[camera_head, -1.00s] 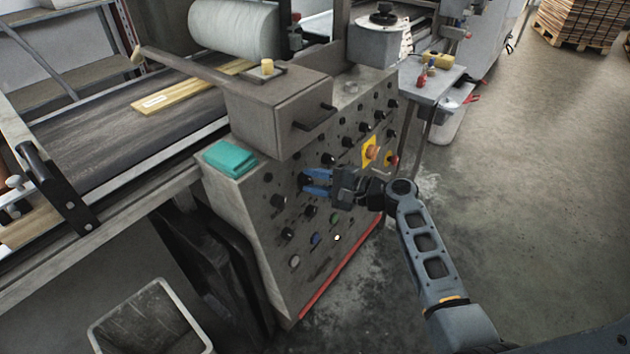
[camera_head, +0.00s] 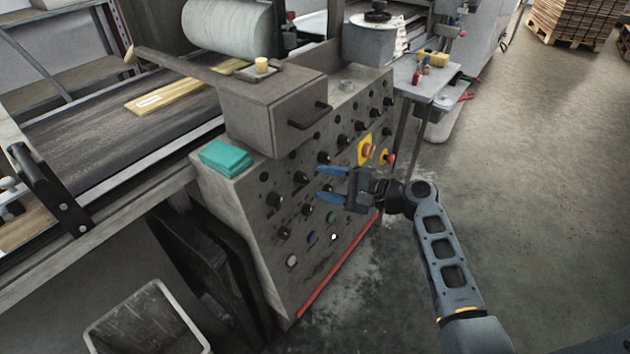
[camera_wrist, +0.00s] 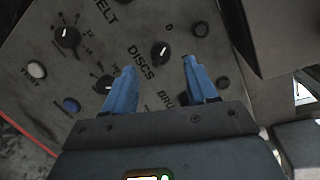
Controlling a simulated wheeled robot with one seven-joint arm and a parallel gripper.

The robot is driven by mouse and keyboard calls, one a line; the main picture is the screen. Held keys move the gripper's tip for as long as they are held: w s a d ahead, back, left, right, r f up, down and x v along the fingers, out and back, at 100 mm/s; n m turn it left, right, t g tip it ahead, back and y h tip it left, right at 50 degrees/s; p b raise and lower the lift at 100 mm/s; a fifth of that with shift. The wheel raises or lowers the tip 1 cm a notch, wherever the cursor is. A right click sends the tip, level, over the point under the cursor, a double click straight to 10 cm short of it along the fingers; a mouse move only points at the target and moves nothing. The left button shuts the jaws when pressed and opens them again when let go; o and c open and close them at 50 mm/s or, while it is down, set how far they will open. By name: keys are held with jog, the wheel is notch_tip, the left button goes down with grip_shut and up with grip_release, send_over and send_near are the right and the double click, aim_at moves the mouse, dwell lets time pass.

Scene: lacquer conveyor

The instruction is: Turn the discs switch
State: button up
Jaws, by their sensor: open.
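The grey control panel (camera_head: 290,245) carries several rows of black knobs and buttons. In the wrist view, a black knob with a white mark (camera_wrist: 160,52) sits beside the DISCS lettering (camera_wrist: 141,62). Another marked black knob (camera_wrist: 103,84) lies on the other side of that lettering, partly behind a finger. My gripper (camera_head: 319,184) is in front of the panel with its blue fingers apart and nothing between them. In the wrist view my gripper (camera_wrist: 159,66) has its fingertips on either side of the DISCS knob in the picture; the gap in depth is unclear.
A grey box with a handle (camera_head: 275,115) juts out above the knobs. A teal block (camera_head: 227,157) lies on the panel's ledge. A red emergency button (camera_head: 389,158) sits at the panel's right. A bin (camera_head: 148,322) stands lower left. The floor right is open.

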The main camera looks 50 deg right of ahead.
jog(key=shift+v, duration=1.6)
jog(key=shift+a, duration=0.1)
jog(key=s+a+f+n+g+h, duration=0.2)
jog(key=s+a+f+n+h, duration=0.15)
jog(key=s+a, duration=0.4)
jog(key=s+a+f+n+g+h, duration=0.25)
jog(key=s+a+f, duration=0.3)
jog(key=s, duration=0.35)
jog(key=s+a+r+n+t, duration=0.1)
jog(key=s+a+r+n, duration=0.3)
jog(key=r, duration=0.2)
jog(key=s+a+r+n+t+y, duration=0.1)
jog(key=s+a+r+n, duration=0.3)
jog(key=r, duration=0.3)
jog(key=s+a+r+n+t+y, duration=0.1)
jog(key=s+a+r+n, duration=0.3)
jog(key=r, duration=0.3)
jog(key=shift+s+r+n+t, duration=0.2)
jog(key=shift+s+n+t, duration=0.25)
jog(key=shift+n, duration=0.45)
jog(key=shift+s, duration=0.1)
